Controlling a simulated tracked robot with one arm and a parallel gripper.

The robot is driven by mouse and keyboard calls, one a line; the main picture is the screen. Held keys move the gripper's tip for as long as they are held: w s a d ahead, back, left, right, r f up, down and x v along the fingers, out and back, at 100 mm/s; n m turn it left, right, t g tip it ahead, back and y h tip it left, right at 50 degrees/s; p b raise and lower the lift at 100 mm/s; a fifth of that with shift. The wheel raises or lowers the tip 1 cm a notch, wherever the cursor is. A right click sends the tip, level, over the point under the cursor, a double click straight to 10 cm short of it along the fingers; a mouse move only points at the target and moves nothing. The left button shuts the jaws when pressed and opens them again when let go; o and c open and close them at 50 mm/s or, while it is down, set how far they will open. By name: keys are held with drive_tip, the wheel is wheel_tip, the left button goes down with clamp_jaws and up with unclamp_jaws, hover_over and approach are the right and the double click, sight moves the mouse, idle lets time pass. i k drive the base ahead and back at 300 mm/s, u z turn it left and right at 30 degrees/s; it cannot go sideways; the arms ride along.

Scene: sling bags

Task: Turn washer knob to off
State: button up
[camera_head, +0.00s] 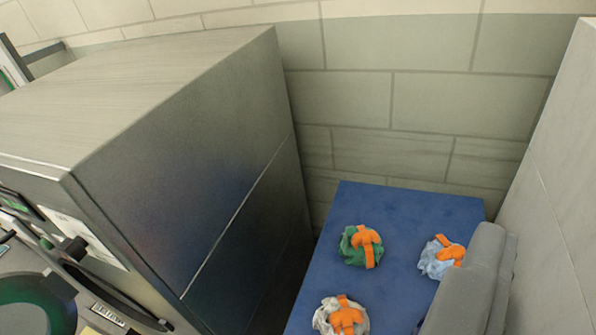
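The washer (150,135) fills the left side, a large grey box seen from above and at an angle. Its front panel shows at the lower left edge. A small dark knob (74,248) stands out there beside a pale label (88,232); which way it is turned is too small to tell. Below it is a round door with a dark and green ring (35,303), cut off by the frame edge. I make out no gripper fingers, and nothing is seen touching the knob.
A blue surface (400,205) lies right of the washer. On it are a green bag (352,254), a pale blue bag (432,262) and a whitish bag (325,312), each with orange parts. A grey padded block (470,280) stands at its right. Tiled wall (400,100) closes the back.

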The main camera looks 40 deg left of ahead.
sight(74, 250)
drive_tip(key=u, duration=1.8)
